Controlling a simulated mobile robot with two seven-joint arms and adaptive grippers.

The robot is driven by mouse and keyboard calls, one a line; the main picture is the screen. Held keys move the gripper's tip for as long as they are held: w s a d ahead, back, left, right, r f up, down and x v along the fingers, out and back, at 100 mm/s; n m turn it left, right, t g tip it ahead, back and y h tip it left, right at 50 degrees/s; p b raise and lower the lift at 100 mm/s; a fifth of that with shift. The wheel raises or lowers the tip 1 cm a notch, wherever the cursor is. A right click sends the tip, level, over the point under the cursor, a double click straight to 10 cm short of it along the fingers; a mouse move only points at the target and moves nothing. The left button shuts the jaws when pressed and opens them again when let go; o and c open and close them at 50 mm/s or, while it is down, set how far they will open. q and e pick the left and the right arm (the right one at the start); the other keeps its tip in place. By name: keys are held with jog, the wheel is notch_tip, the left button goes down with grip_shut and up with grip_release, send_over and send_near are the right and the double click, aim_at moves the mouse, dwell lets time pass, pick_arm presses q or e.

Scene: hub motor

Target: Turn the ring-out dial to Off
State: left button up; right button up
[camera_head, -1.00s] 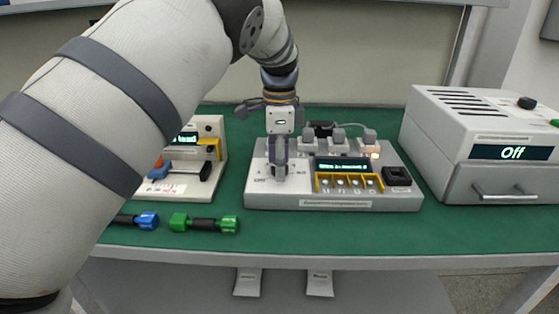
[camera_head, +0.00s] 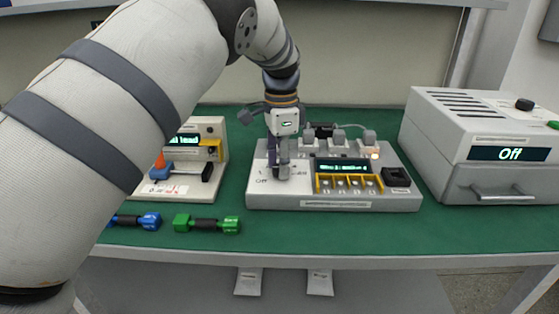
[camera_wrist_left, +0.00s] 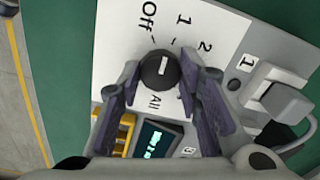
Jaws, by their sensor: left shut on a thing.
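The ring-out dial (camera_wrist_left: 160,70) is a round black knob with a white mark on a white panel (camera_wrist_left: 112,45). The labels Off, 1, 2 and All stand around it in the left wrist view; I cannot tell surely which label the mark points to. The dial belongs to the grey test box (camera_head: 300,203) in the middle of the bench, where my gripper hides most of it in the head view. My left gripper (camera_head: 279,174) points down at the dial. Its fingers also show in the left wrist view (camera_wrist_left: 160,75), one on each side of the knob, shut on it.
Grey plugs (camera_head: 338,138) with cables sit behind the box's lit display (camera_head: 343,166). A white cabinet reading Off (camera_head: 510,154) stands at right. Another device (camera_head: 205,130) is at left. Blue (camera_head: 148,221) and green (camera_head: 230,225) handled tools lie in front on the green bench mat (camera_head: 350,235).

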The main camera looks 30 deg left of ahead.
pick_arm(q)
jog(key=n, duration=0.5)
jog(key=shift+n, duration=0.3)
dwell(0.4)
jog(key=o, duration=1.2)
notch_tip(320, 180, up, 12)
jog(key=shift+f, duration=0.1)
